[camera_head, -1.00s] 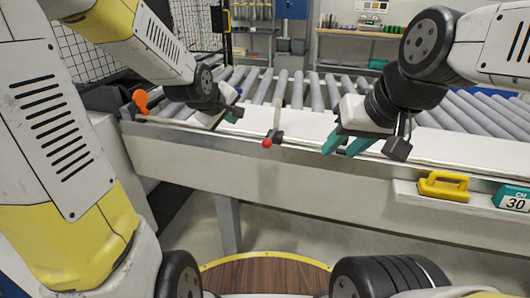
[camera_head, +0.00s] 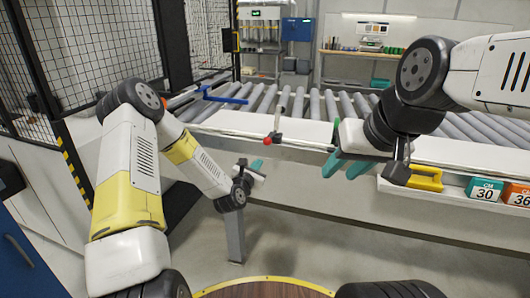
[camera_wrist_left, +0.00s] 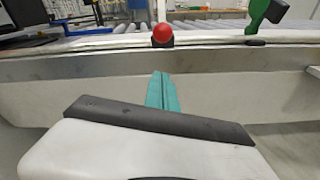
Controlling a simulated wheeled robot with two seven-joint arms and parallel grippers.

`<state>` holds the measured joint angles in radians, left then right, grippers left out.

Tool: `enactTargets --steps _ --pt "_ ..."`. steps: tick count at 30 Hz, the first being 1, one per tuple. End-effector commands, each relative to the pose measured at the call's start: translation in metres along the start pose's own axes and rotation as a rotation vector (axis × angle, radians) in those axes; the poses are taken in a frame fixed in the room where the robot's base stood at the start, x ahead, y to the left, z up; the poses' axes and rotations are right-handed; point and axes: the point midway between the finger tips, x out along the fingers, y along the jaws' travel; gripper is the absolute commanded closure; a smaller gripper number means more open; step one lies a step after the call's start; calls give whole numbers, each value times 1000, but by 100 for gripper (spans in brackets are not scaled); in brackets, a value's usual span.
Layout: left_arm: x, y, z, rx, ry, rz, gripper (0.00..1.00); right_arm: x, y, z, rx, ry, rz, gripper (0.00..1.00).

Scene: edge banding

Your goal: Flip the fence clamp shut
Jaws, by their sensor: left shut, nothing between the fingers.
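The fence clamp shows as a red ball knob (camera_head: 268,141) at the table's front edge, with a grey lever-like piece standing upright behind it. In the left wrist view the red knob (camera_wrist_left: 163,34) is just above the fingertips, on a dark base. My left gripper (camera_head: 256,165) is shut and empty, in front of the table edge and below the knob. Its teal fingers (camera_wrist_left: 162,92) lie together and point towards the knob, apart from it. My right gripper (camera_head: 348,165) has its teal fingers spread, at the table edge to the right of the knob.
A roller conveyor (camera_head: 318,106) runs behind the white table edge (camera_head: 225,122), with a blue bar (camera_head: 222,98) on its left part. A yellow-handled item (camera_head: 427,177) and number blocks (camera_head: 484,190) sit on a ledge at the right. Mesh fencing (camera_head: 80,60) stands at the left.

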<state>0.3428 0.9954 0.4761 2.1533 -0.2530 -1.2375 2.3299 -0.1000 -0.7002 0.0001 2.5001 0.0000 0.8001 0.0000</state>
Motion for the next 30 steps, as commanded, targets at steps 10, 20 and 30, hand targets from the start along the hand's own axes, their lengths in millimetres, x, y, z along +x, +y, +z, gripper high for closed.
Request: enactTargets --steps 10,20,30 --pt "1 0 -10 -129 -30 41 100 0 0 0 0 0 0 64" --pt "9 0 -10 -125 -30 40 100 0 0 0 0 0 0 64" --pt "72 2 -7 -124 -31 39 100 0 0 0 0 0 0 64"
